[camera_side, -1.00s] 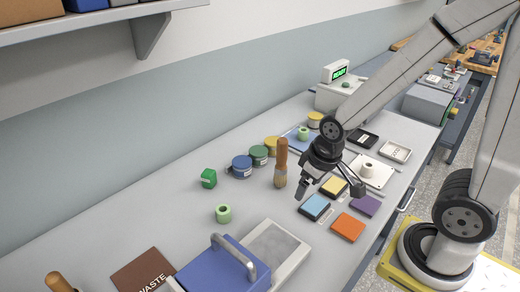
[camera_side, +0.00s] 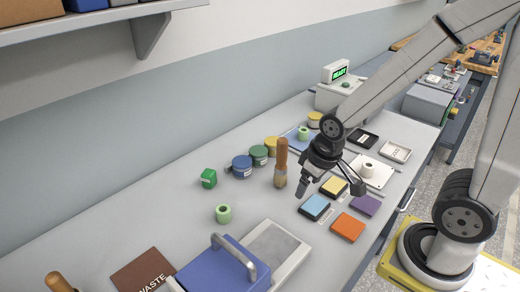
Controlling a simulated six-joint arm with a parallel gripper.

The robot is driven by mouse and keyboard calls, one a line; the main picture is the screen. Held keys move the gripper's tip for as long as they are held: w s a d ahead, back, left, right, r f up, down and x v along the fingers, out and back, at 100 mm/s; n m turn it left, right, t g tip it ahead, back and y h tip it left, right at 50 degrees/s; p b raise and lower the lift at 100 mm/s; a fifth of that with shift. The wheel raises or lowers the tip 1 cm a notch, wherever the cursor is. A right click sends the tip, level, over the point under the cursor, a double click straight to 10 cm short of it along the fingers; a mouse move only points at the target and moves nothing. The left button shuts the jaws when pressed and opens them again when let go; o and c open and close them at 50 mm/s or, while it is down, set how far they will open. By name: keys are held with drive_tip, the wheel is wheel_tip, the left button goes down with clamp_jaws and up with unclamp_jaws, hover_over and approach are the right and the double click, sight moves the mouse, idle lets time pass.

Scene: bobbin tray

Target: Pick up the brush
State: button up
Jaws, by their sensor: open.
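The brush (camera_side: 281,160) has an orange-brown wooden handle and paler bristles. It stands upright, bristles down, on the grey bench near the middle of the view. My gripper (camera_side: 328,188) is open and empty, to the right of the brush and apart from it. Its fingers hang over the area beside the yellow-topped and light-blue-topped pads.
Blue, green and yellow tins (camera_side: 259,155) stand left of and behind the brush. A green cube (camera_side: 208,179) and a green bobbin (camera_side: 223,214) lie to the left. Coloured pads (camera_side: 347,227) sit at right. A blue-lidded box (camera_side: 222,266) stands in front.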

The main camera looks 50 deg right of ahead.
drive_tip(key=w+v, duration=0.2)
drive_tip(key=v, duration=0.7)
drive_tip(key=w+d+r+n+t, duration=0.1)
drive_tip(key=w+d+n+t, duration=0.1)
drive_tip(key=w+d+t, duration=0.5)
drive_tip(key=w+d+n+t, duration=0.15)
drive_tip(key=w+d, duration=0.25)
drive_tip(key=w, duration=0.6)
drive_tip(key=s+f+n+t+y, duration=0.1)
drive_tip(key=s+f+n+y, duration=0.4)
drive_tip(key=y, duration=0.7)
drive_tip(key=shift+a+f+t+y, duration=0.35)
drive_tip(key=shift+a+f+y, duration=0.05)
drive_tip(key=shift+f, duration=0.05)
